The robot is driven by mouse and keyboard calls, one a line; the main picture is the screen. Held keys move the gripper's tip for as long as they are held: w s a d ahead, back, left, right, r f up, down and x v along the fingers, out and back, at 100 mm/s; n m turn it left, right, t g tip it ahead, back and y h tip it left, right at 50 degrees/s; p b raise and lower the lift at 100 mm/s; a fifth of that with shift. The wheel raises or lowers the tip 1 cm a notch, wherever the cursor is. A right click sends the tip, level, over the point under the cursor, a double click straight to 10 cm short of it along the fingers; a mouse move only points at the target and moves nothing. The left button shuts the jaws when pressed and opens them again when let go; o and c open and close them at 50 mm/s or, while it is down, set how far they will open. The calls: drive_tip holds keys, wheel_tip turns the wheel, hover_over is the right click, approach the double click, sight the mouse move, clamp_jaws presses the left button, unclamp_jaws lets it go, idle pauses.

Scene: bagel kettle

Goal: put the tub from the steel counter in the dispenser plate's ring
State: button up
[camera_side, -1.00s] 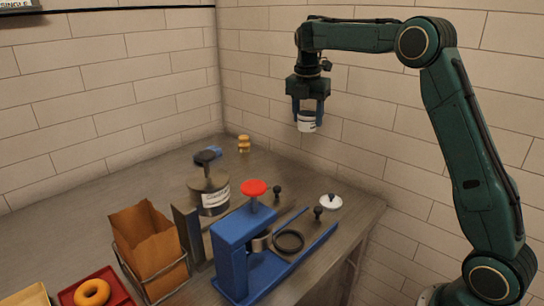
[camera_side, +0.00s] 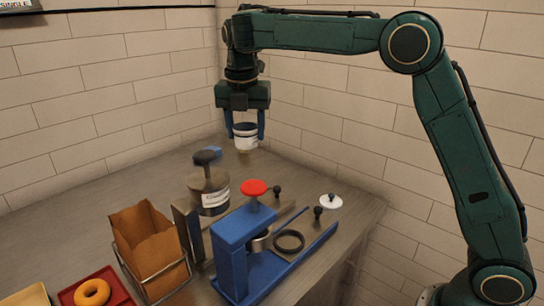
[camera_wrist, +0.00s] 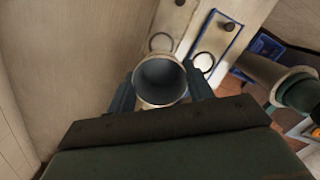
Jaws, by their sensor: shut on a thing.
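My gripper (camera_side: 245,132) is shut on the tub (camera_side: 246,142), a small white cup with a dark band, held upright well above the far part of the counter. In the wrist view the tub (camera_wrist: 161,82) sits between the fingers, its open mouth showing a grey inside. The dispenser (camera_side: 209,191) is a steel canister on a stand, left of and below my gripper. In the wrist view a thin dark ring (camera_wrist: 161,42) lies on a pale plate (camera_wrist: 183,30), past the tub; this seems to be the dispenser plate. The side view hides that ring behind the press.
A white lid (camera_side: 330,201) lies to the right. A paper bag in a rack (camera_side: 148,240) and a bagel tray (camera_side: 108,280) stand left.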

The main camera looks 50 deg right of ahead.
drive_tip(key=shift+s+a, duration=0.1)
drive_tip(key=shift+a, duration=0.35)
drive_tip(key=shift+f, duration=0.15)
wheel_tip(320, 180, down, 20)
drive_tip(key=shift+r, duration=0.15)
idle(0.8)
drive_tip(key=o, duration=0.9)
drive_tip(key=r, duration=0.8)
drive_tip(key=a+r, duration=0.1)
drive_tip(key=r, duration=0.3)
drive_tip(key=shift+s, duration=0.4)
